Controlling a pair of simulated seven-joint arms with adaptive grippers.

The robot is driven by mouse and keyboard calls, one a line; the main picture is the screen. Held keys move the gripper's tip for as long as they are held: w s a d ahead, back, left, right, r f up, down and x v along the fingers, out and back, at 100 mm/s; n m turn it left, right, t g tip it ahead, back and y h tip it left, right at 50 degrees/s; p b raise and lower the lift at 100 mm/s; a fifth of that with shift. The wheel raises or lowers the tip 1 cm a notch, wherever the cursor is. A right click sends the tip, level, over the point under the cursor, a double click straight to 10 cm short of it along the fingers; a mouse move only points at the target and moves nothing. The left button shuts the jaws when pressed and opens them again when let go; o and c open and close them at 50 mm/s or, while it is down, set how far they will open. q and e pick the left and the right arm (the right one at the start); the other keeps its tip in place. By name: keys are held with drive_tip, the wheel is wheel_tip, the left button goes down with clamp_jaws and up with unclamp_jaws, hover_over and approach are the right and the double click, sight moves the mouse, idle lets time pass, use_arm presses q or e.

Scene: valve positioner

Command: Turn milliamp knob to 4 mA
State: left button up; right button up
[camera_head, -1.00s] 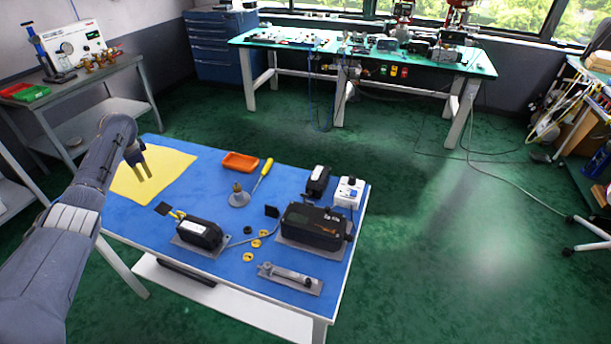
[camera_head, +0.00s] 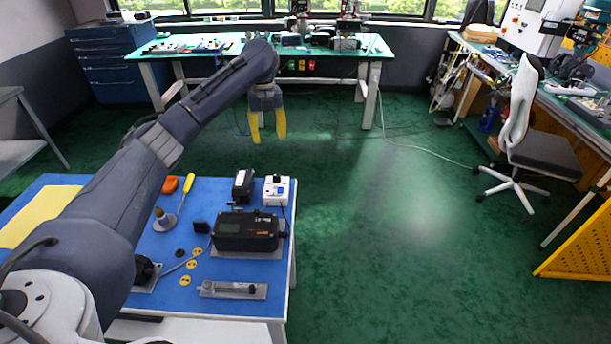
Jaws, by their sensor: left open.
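The small white box (camera_head: 276,190) with a blue part stands at the back right of the blue-topped table; it may carry the milliamp knob, but the knob and its marks are too small to read. A larger black box (camera_head: 246,232), which looks like the positioner, lies in front of it on a grey plate. My left gripper (camera_head: 267,136) has yellow fingers, is open and empty, and hangs in the air. In the picture it is above the white box, over the floor beyond the table. My right gripper is not in view.
A small black box (camera_head: 243,186) stands left of the white one. A yellow screwdriver (camera_head: 187,184), an orange tray (camera_head: 170,185), several yellow discs (camera_head: 186,280) and a grey bracket (camera_head: 233,290) lie on the table (camera_head: 200,307).

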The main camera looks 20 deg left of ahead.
sight(276, 174)
use_arm(q)
drive_tip(key=shift+m, duration=0.3)
drive_tip(key=f, duration=1.1)
drive_tip(key=d+f, duration=0.1)
drive_tip(key=f, duration=0.5)
drive_tip(key=shift+w+d+f, duration=0.1)
drive_tip(key=shift+c, duration=0.6)
clamp_jaws()
